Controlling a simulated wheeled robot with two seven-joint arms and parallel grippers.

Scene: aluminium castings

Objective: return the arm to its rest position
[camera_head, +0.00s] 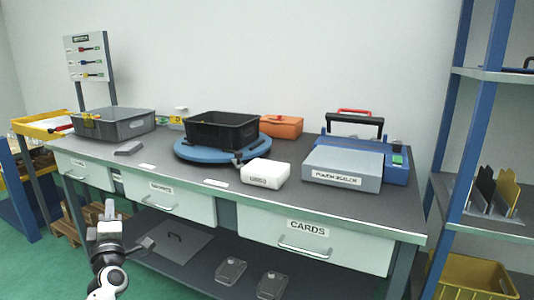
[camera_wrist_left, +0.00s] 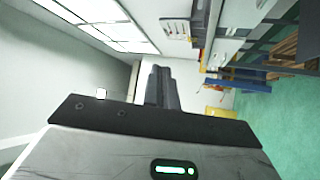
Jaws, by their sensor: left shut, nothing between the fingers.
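My left arm comes up from the bottom left in the head view, with its left gripper (camera_head: 109,208) in front of the bench's left drawers, below the top's edge. In the left wrist view the fingers of this gripper (camera_wrist_left: 159,84) are together, with nothing held between them. Nothing touches the gripper in either view. My right gripper is not in view.
The bench (camera_head: 225,188) carries a grey bin (camera_head: 128,125), a black crate (camera_head: 222,134) on a blue turntable (camera_head: 185,150), a white box (camera_head: 267,173) and a power sealer (camera_head: 343,168). A shelf rack (camera_head: 455,140) stands right. Green floor (camera_head: 40,262) is clear at left.

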